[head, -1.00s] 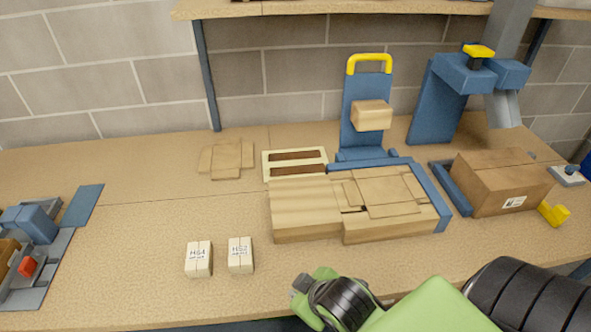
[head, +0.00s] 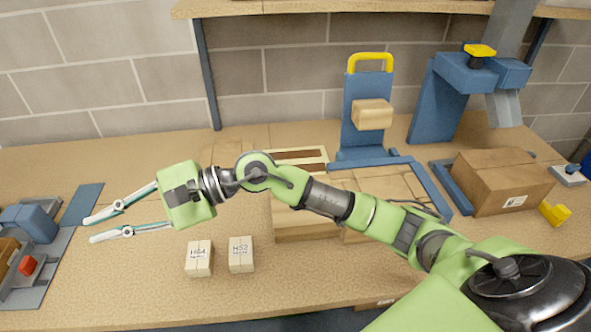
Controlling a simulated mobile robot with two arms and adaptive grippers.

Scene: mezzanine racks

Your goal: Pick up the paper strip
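I cannot make out a paper strip for certain in the head view. My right gripper (head: 92,230) is open and empty. Its two thin fingers point left over the bench, toward the blue and grey device at the left edge. Its arm stretches across the picture from the lower right and hides part of the wooden blocks and flat brown pieces behind it. My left gripper is not in view.
Two small labelled boxes (head: 199,258) stand just right of the fingers. The blue and grey device (head: 34,222) has a red part. A blue stand (head: 367,110), a blue press (head: 438,100) and a cardboard box (head: 500,180) stand at the right.

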